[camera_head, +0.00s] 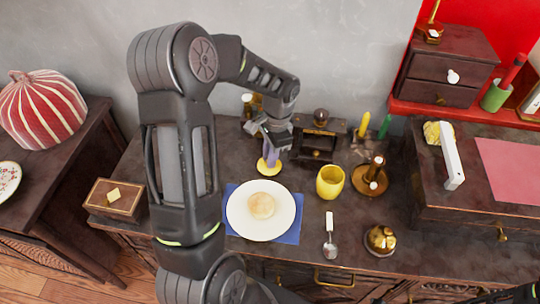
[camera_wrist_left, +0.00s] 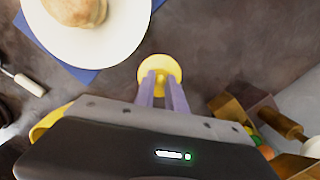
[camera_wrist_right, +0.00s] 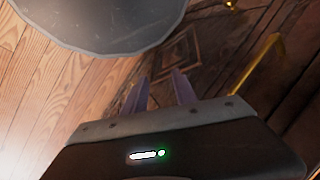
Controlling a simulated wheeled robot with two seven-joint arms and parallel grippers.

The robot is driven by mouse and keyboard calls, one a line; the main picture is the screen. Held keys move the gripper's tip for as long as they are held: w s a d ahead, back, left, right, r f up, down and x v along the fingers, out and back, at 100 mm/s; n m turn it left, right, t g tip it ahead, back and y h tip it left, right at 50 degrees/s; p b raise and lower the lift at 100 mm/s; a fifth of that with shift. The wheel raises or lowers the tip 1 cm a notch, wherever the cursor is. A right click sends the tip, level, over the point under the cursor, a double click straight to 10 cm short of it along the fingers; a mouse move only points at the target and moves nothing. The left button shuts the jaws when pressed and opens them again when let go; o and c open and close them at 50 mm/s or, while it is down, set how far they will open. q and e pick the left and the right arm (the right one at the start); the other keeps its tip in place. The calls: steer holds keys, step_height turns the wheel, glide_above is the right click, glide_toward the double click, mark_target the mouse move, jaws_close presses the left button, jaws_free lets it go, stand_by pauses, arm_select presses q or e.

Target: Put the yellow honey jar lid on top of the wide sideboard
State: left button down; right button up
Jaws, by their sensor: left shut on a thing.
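The yellow honey jar lid (camera_head: 269,167) is a small round disc just behind the white plate. My left gripper (camera_head: 270,152) is shut on it from above; in the left wrist view the lid (camera_wrist_left: 160,72) sits at the tips of the purple fingers (camera_wrist_left: 161,88). The lid is over the dark wooden top of the wide sideboard (camera_head: 305,240), low down; I cannot tell whether it touches. My right gripper (camera_wrist_right: 170,88) shows in the right wrist view, its fingers apart and empty, away from the sideboard top.
A white plate (camera_head: 240,218) with a bun stands on a blue mat (camera_head: 290,236). A wooden box (camera_head: 115,200) is at left. Small items crowd the back.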

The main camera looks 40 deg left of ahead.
arm_select(q)
steer(key=shift+f, duration=0.2)
steer(key=c, duration=1.4)
jaws_free()
steer(key=shift+o, duration=0.2)
steer(key=shift+r, duration=0.15)
step_height(320, 180, up, 12)
steer(key=w, duration=0.1)
steer(key=shift+w+d, duration=0.15)
steer(key=shift+d, duration=0.2)
